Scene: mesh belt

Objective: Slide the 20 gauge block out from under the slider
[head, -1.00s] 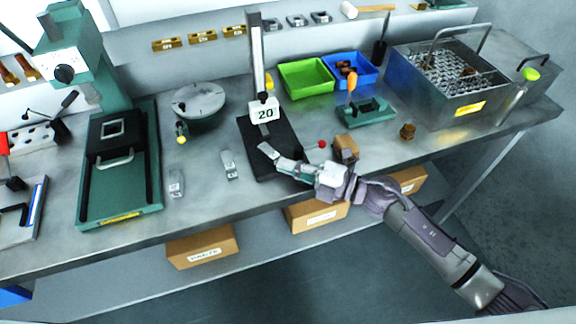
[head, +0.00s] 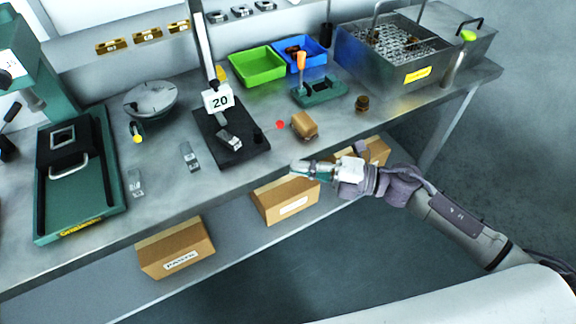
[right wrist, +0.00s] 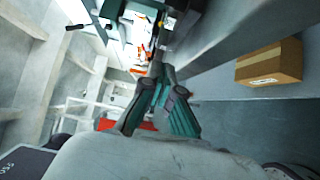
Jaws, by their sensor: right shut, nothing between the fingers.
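The height stand has a black base plate (head: 212,150), an upright column and a slider with a white sign reading 20 (head: 218,99). A small metal gauge block (head: 230,141) lies on the plate, just below and in front of the slider. I cannot tell whether any part of it is still under the slider's tip. My right gripper (head: 297,168) is shut and empty, in front of the bench's edge, right of and apart from the block. Its closed teal fingers also show in the right wrist view (right wrist: 158,80). My left gripper is out of view.
A red ball (head: 280,125) and a brown block (head: 304,125) are right of the stand. Two metal pieces (head: 190,156) (head: 136,183) lie to its left. A green bin (head: 257,64) is behind. Cardboard boxes (head: 286,200) sit on the lower shelf.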

